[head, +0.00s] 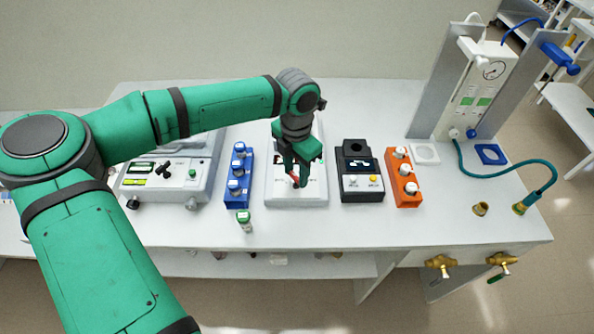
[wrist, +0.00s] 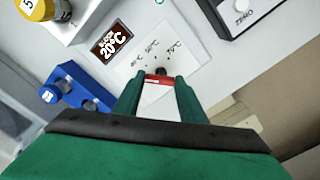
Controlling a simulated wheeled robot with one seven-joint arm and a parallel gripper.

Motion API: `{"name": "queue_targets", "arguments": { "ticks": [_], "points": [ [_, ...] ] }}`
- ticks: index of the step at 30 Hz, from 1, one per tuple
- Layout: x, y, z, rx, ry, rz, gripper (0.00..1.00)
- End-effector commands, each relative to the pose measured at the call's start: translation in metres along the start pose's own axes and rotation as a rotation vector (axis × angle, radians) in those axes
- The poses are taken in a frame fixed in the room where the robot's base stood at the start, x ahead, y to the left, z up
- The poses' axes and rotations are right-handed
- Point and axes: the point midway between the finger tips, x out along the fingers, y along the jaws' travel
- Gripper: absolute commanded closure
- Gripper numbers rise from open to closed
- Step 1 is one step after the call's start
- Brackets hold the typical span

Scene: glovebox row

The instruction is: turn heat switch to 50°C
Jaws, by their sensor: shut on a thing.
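The heat switch (wrist: 157,80) shows in the wrist view as a small red-and-white lever between my fingertips. In the head view a bit of its red (head: 295,178) shows. My gripper (head: 298,180) reaches down over the white heat unit (head: 312,197) and is shut on the switch. In the wrist view my gripper's two green fingers (wrist: 158,92) stand on either side of it. The panel (wrist: 185,45) has temperature marks around a dark pivot; the middle one looks like 50°C. The dark display (wrist: 110,42) reads "BLOCK 20°C". My fingers hide part of the switch.
A blue rack (head: 239,180) with capped vials stands left of the unit, with a green-capped vial (head: 244,219) in front. A black-and-white instrument (head: 360,172) and an orange rack (head: 402,178) stand to the right.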

Motion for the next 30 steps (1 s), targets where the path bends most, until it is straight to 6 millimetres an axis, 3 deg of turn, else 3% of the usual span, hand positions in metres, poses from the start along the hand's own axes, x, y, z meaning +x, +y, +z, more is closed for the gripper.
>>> {"name": "queue_targets", "arguments": {
  "ticks": [15,30],
  "points": [
    [-0.0016,0.0004,0.0029,0.285,-0.007,0.003,0.85],
    [-0.0014,-0.0008,0.0023,0.321,-0.002,0.002,0.85]
  ]
}}
